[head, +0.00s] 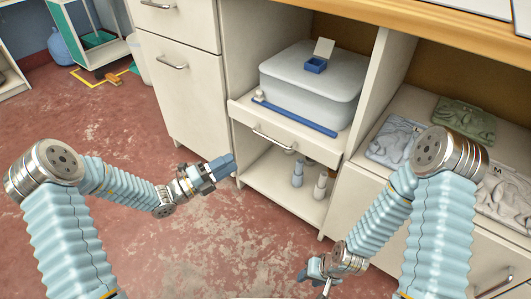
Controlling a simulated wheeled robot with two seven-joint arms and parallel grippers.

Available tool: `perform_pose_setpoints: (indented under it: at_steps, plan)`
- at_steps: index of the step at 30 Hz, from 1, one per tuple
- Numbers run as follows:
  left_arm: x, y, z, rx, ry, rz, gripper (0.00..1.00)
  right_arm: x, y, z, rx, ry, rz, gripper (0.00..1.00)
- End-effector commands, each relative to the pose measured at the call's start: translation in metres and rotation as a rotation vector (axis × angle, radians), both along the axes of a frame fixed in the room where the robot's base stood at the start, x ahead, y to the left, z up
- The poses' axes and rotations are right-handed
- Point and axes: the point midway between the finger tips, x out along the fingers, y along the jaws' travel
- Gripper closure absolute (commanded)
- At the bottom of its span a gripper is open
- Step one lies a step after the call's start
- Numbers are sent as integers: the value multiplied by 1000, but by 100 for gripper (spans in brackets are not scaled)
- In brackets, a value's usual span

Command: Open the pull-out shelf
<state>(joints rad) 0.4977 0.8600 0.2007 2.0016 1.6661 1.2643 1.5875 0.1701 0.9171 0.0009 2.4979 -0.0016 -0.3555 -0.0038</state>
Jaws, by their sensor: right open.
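The pull-out shelf (318,153) is a pale cream board in the middle cabinet bay, with a silver bar handle (272,142) on its front. A grey rotary ironer (305,90) with a long blue bar (292,116) along its front sits on it. The shelf front lies about level with the cabinet front. My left gripper (222,167) is left of the handle and apart from it, with blue fingertips pointing right; its finger gap is unclear. My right gripper (318,272) is open, low in front of the cabinet, apart from the shelf and seemingly empty.
Two small bottles (298,173) stand in the compartment below the shelf. A closed drawer cabinet (180,90) is on the left. Folded clothes (395,140) lie in the right bay. The red floor (110,130) before the cabinet is clear.

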Motion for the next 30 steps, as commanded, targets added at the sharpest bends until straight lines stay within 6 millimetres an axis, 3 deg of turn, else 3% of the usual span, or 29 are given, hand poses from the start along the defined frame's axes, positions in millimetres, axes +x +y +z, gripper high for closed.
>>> perform_pose_setpoints:
  at_steps: [16, 21, 30]
  plan:
    - [55, -96, 20, 1, -2, -6, 62, -1, 1, -8, 2, 2, 1, 57]
    - [64, -109, 23, 1, -1, -5, 62, -1, 1, -9, 2, 2, 1, 57]
    - [66, -112, 24, 1, 1, -4, 62, -1, 1, -9, 3, 3, 1, 57]
